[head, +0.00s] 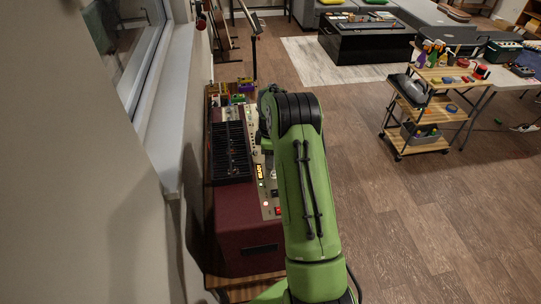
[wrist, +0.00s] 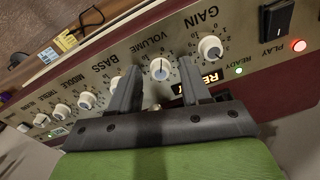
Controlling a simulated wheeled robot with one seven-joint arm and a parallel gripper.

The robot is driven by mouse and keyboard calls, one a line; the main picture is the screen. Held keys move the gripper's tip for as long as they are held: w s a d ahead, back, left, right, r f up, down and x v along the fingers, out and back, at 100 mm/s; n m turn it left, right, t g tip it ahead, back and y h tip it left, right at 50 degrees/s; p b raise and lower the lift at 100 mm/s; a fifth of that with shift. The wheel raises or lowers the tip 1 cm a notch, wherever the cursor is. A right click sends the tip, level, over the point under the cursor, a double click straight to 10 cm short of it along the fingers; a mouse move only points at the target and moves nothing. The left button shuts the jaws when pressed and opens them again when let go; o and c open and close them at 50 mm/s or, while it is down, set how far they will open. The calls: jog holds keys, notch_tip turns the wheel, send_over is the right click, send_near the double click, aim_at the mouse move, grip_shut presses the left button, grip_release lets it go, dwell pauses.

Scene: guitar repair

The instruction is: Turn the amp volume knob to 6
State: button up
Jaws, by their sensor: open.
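The amp (head: 235,238) is a maroon box with a cream control panel, standing along the wall at the left in the head view. In the wrist view the panel is upside down, and the white volume knob (wrist: 160,69) sits under the label VOLUME. My gripper (wrist: 157,66) is open, with one dark finger on each side of the volume knob. There are visible gaps between the knob and the fingers. The knob's pointer setting is too small to read surely. In the head view my green arm hides the gripper and much of the panel.
The gain knob (wrist: 210,47) is close to the right finger, and the bass knob (wrist: 116,83) is by the left finger. A play switch (wrist: 277,17) with a red light is farther right. A window sill (head: 170,100) runs along the left. The wooden floor (head: 430,230) at right is clear.

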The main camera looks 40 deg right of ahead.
jog(key=shift+c, duration=0.2)
grip_shut()
